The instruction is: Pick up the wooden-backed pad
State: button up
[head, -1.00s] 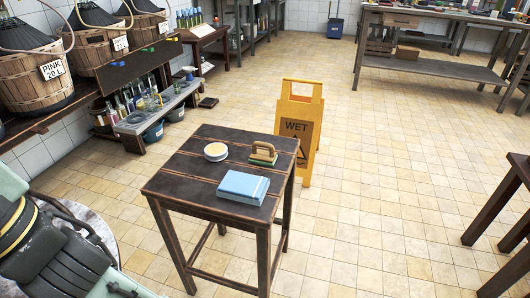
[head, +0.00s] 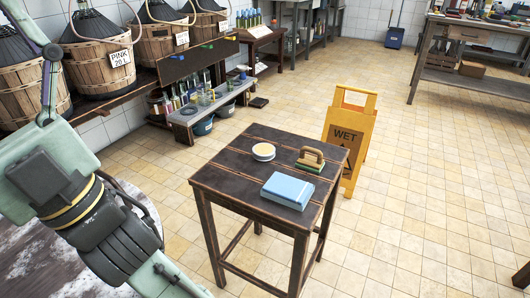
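The wooden-backed pad (head: 311,157) lies on the dark wooden table (head: 224,184), towards its right back edge. It has a brown wooden handle on top and a green underside. A light blue box or book (head: 288,189) lies in front of it, and a round white dish with a yellowish top (head: 263,151) stands to its left. My arm shows at the left of the head view, apart from the table. My gripper is not in view.
A yellow WET floor sign (head: 350,138) stands close behind the table's right side. Wicker-basketed demijohns (head: 101,62) line a shelf at the left back. A low grey shelf with bottles (head: 209,105) stands below. Tiled floor right of the table is open.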

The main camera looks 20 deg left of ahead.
aim_at(307, 162)
jog(key=i+l+u, duration=0.2)
jog(key=l, duration=0.3)
jog(key=l+u, duration=0.15)
jog(key=l, duration=0.3)
jog(key=l+u, duration=0.2)
jog(key=l, duration=0.35)
jog(key=i+l+u, duration=0.2)
jog(key=l, duration=0.15)
jog(key=i+l+u, duration=0.2)
jog(key=l, duration=0.15)
jog(key=l+u, duration=0.2)
jog(key=l, duration=0.2)
jog(key=i+l+u, duration=0.1)
jog(key=l, duration=0.2)
jog(key=i+l+u, duration=0.25)
jog(key=l, duration=0.4)
jog(key=i, duration=0.1)
